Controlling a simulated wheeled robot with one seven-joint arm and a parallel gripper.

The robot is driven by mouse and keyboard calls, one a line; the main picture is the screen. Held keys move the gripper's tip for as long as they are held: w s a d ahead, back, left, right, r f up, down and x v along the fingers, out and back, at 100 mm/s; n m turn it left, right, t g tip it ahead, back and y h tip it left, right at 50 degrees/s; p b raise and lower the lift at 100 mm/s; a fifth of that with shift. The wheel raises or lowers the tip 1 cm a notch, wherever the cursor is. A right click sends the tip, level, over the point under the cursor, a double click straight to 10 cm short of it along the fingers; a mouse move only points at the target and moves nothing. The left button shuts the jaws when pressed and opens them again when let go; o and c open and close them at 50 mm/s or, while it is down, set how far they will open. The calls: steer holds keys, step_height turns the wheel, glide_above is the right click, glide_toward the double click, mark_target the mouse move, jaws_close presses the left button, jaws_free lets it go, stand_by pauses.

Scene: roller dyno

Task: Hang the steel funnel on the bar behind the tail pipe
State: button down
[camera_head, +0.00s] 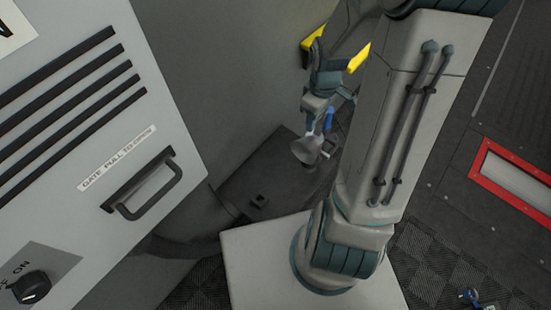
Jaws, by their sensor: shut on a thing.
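The steel funnel (304,150) shows near the middle of the head view, a small grey metal cone, tilted, with its wide end to the lower left. My gripper (320,128) is shut on the funnel near its narrow end, where blue parts show. The funnel is in front of a dark flat surface in this view; I cannot tell its height above it. Part of the gripper and the funnel's right side are hard to make out against my arm. I cannot make out the tail pipe or the bar.
A grey cabinet (70,75) with dark slots, a handle (145,185) and a knob (30,288) fills the left. A dark box-like surface (255,185) lies below the gripper. A red-framed panel (510,178) is on the dark floor at right. Small blue-and-metal items (470,298) lie lower right.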

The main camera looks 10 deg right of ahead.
steer(key=w+a+f, duration=0.3)
steer(key=a+f, duration=0.7)
steer(key=a, duration=0.1)
steer(key=shift+w+f, duration=0.2)
steer(key=shift+f, duration=0.2)
steer(key=shift+f+b, duration=0.25)
steer(key=shift+b, duration=0.05)
steer(key=c, duration=0.7)
jaws_free()
steer(key=shift+r, duration=0.1)
steer(key=shift+r, duration=0.1)
